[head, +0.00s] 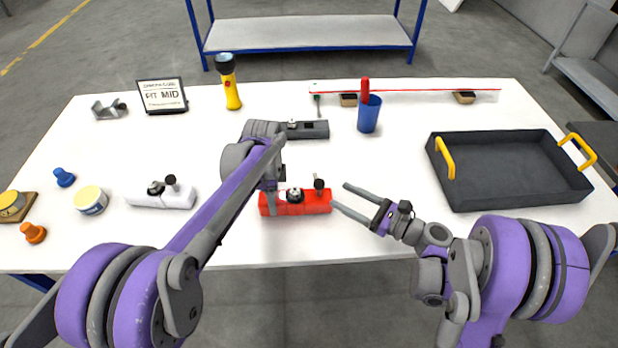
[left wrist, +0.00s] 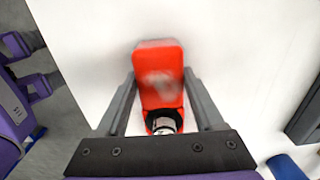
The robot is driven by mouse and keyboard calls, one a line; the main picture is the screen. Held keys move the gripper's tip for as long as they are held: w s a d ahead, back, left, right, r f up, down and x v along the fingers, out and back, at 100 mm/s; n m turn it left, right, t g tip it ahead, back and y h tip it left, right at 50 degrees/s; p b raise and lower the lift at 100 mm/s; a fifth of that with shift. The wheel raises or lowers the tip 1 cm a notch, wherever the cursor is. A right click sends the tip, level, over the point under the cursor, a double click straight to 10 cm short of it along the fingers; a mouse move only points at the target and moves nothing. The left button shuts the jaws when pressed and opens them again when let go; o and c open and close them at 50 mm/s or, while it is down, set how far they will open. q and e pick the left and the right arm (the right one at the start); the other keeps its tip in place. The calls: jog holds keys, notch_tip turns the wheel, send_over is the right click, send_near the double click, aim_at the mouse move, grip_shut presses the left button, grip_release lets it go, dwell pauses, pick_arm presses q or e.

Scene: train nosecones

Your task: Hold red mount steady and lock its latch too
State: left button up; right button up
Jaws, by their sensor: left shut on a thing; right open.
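The red mount (head: 318,206) lies near the front middle of the white table, with a round metal part and a black-knobbed latch (head: 319,184) standing up on its top. My left gripper (head: 271,200) is shut on the red mount near its left end; in the left wrist view (left wrist: 160,95) the fingers lie along both sides of the red mount (left wrist: 160,65), which looks blurred there. My right gripper (head: 342,197) is open and empty, just right of the red mount, its fingers pointing left toward it. Whether the latch is locked I cannot tell.
A white mount (head: 150,198) lies to the left and a grey mount (head: 315,130) lies behind. A blue cup (head: 368,118) with a red-handled tool stands beyond. A black tray (head: 480,200) with yellow handles fills the right. A yellow flashlight (head: 231,92) and a sign (head: 162,96) stand at the back.

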aim_at(317, 182)
jog(key=x, duration=1.1)
jog(key=shift+w+a, duration=0.1)
grip_shut()
